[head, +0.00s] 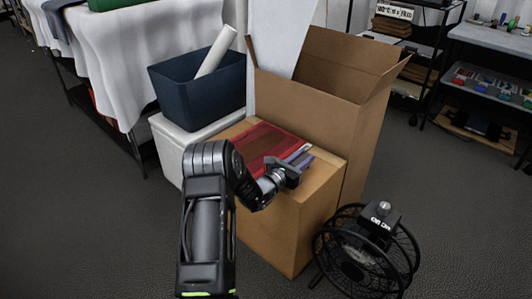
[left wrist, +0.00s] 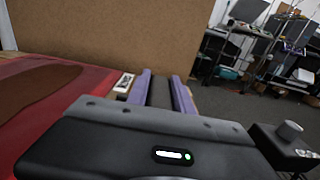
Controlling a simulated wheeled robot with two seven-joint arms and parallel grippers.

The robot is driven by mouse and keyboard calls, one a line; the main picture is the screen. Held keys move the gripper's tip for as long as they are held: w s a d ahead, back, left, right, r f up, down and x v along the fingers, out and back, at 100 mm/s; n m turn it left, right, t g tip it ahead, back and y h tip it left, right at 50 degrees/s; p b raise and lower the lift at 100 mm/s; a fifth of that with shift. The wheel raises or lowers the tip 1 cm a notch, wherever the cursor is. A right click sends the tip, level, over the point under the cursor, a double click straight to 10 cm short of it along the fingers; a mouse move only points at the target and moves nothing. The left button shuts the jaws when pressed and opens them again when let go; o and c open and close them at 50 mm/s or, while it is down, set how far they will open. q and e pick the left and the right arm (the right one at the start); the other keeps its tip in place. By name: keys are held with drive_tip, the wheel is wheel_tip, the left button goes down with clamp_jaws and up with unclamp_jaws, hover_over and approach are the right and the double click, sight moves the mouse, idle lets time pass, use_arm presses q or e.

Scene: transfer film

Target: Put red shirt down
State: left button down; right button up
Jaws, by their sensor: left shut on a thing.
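The red shirt (head: 262,142) lies flat and folded on top of a closed cardboard box (head: 290,225), with a darker patch on its upper side. It also shows at the left of the left wrist view (left wrist: 55,105). My left gripper (head: 303,158) is low over the right part of the box top, at the shirt's right edge, its purple-edged fingers pointing away. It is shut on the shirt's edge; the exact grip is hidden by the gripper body. The fingers also show in the left wrist view (left wrist: 160,88). My right gripper is not in view.
A taller open cardboard box (head: 345,75) stands right behind the closed one. A dark blue bin (head: 200,90) sits on a white box (head: 180,140) to the left. Shelves stand at back right.

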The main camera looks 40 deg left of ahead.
use_arm(q)
drive_tip(key=shift+r, duration=0.1)
idle(0.3)
